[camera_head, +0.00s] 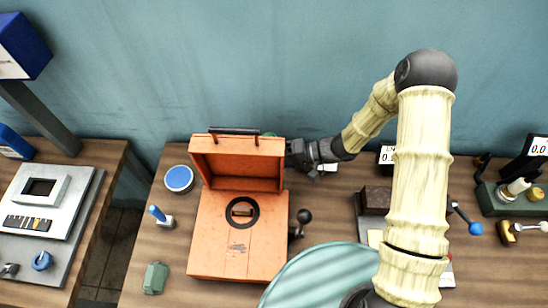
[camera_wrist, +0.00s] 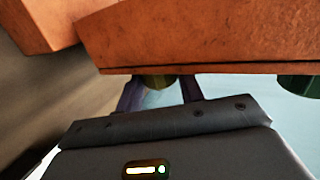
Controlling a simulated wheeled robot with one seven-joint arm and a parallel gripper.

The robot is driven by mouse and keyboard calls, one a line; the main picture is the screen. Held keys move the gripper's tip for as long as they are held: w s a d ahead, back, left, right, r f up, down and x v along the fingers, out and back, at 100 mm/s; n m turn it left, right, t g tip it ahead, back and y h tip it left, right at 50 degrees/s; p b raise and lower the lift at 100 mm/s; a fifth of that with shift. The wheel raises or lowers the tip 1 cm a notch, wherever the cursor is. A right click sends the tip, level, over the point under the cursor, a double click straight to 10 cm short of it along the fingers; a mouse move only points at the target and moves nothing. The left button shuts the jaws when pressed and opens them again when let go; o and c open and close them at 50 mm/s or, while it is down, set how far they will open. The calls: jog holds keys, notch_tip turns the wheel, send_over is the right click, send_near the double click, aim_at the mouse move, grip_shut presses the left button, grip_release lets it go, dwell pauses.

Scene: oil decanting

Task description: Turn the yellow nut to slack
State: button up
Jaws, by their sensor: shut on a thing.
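An orange case (camera_head: 215,240) stands on the wooden bench with its lid (camera_head: 237,165) raised. My gripper (camera_head: 297,152) reaches in from the right at the lid's right edge; its fingertips are partly hidden in the head view. In the wrist view the two dark fingers of my gripper (camera_wrist: 161,92) stand either side of a dull yellow round piece, which looks like the yellow nut (camera_wrist: 157,81). It sits just below the orange wall (camera_wrist: 200,35), and the gripper is shut on it. The nut is hidden in the head view.
A green round part (camera_wrist: 298,85) sits right of the nut under the orange wall. A black-knobbed lever (camera_head: 303,217) stands at the case's right side. A blue-topped round container (camera_head: 179,179) is left of the case, and a round glassy disc (camera_head: 320,278) lies in front.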

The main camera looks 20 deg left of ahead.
jog(key=g+y+b, duration=0.1)
jog(key=y+b, duration=0.1)
jog(key=f+g+y+b, duration=0.1)
jog(key=y+b, duration=0.1)
jog(key=shift+d+f, duration=0.15)
jog(key=shift+f, duration=0.05)
jog(key=shift+n+g+y+b, duration=0.3)
jog(key=shift+y+b, duration=0.5)
jog(key=shift+b, duration=0.15)
jog(key=shift+r, duration=0.1)
jog(key=shift+y, duration=0.3)
jog(key=shift+r, duration=0.1)
jog(key=o, duration=1)
jog(key=shift+r, duration=0.2)
